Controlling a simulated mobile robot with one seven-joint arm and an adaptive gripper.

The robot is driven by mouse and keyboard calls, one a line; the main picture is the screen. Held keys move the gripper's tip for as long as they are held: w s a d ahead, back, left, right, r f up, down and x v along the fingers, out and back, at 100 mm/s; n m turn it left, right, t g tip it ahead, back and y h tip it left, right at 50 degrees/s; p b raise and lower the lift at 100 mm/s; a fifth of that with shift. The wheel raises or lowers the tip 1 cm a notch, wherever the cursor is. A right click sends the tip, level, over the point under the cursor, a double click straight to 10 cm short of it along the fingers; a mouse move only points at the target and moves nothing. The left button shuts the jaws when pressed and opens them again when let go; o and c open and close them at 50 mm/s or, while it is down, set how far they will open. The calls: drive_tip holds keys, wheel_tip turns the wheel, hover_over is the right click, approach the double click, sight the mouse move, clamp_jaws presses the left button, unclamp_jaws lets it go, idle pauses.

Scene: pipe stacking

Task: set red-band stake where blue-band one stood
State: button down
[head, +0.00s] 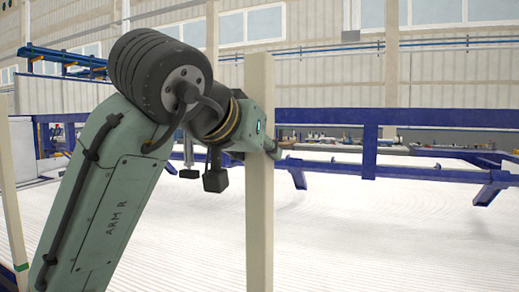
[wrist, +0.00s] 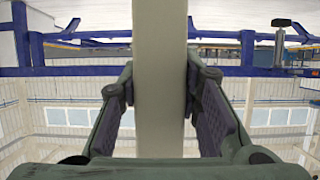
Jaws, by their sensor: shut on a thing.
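A pale, square-sided stake (head: 259,200) stands upright in the middle of the head view, running out of the bottom of the picture. My gripper (head: 268,146) is shut on it at about mid-height in that view; the stake partly hides the fingers. In the wrist view the stake (wrist: 160,130) runs between the two dark pads of my gripper (wrist: 160,88), which press on both sides. No coloured band shows on this stake; its lower end is out of view. No red or blue band shows in either view.
Another pale stake (head: 10,190) with a green band stands at the left edge, slightly tilted in the picture. Blue steel framework (head: 370,145) crosses behind over a white ribbed surface (head: 390,240). A cluttered bench lies farther back. The right side in front is open.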

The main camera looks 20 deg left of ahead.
drive_tip(key=shift+r, duration=0.15)
drive_tip(key=c, duration=1.4)
unclamp_jaws()
drive_tip(key=shift+s, duration=0.1)
drive_tip(key=shift+c, duration=0.2)
drive_tip(key=o, duration=0.4)
drive_tip(key=shift+c, duration=0.2)
drive_tip(key=v, duration=1.2)
